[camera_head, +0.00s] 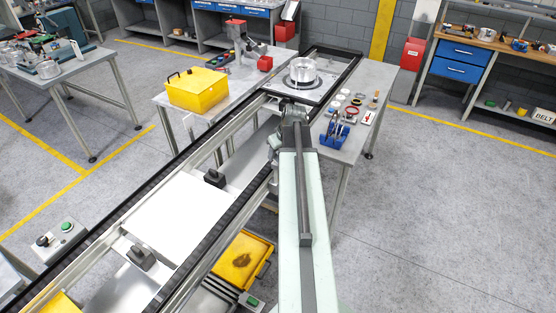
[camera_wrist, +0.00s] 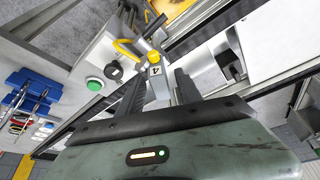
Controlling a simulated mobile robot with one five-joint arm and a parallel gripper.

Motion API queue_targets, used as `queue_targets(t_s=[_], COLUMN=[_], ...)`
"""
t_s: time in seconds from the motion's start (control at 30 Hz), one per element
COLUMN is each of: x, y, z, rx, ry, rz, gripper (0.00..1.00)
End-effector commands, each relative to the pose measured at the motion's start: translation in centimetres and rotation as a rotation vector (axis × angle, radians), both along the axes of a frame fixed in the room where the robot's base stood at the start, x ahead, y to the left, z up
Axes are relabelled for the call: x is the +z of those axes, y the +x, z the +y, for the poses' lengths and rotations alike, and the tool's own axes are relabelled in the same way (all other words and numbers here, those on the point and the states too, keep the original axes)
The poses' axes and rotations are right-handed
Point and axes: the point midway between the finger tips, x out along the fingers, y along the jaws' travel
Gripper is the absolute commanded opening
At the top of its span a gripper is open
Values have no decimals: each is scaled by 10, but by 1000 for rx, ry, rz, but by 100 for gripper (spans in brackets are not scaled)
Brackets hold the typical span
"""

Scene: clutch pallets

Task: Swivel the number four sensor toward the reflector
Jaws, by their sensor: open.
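In the wrist view, the number four sensor (camera_wrist: 155,72) is a small pale block with a "4" label and a yellow round top. It sits between the tips of my gripper (camera_wrist: 159,82), whose two dark fingers are apart on either side of it. I cannot tell whether either finger touches it. A yellow curved piece (camera_wrist: 124,48) is just left of the sensor. In the head view my arm hides the sensor and most of my gripper. I cannot pick out the reflector with certainty in either view.
The conveyor's dark rail (camera_head: 120,213) runs diagonally, with a pallet bearing a metal part (camera_head: 303,70) at its far end. A green button (camera_wrist: 94,85) is left of my fingers. Right floor is clear.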

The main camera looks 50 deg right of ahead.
Motion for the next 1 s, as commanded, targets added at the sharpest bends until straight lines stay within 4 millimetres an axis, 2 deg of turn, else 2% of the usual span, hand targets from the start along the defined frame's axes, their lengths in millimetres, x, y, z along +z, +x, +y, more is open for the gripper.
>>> queue_targets(t_s=[0.17,0.2,0.33,0.37,0.57,0.83,1.0], x=[1,1,1,1,1,1,1], y=[0,0,0,0,0,1,0], z=[0,0,0,0,-2,-7,-7], rx=[-1,-1,-1,-1,30,342,458], ry=[0,0,0,0,1,3,1], rz=[0,0,0,0,1,1,0], gripper=[42,39,3,0,0,0,0])
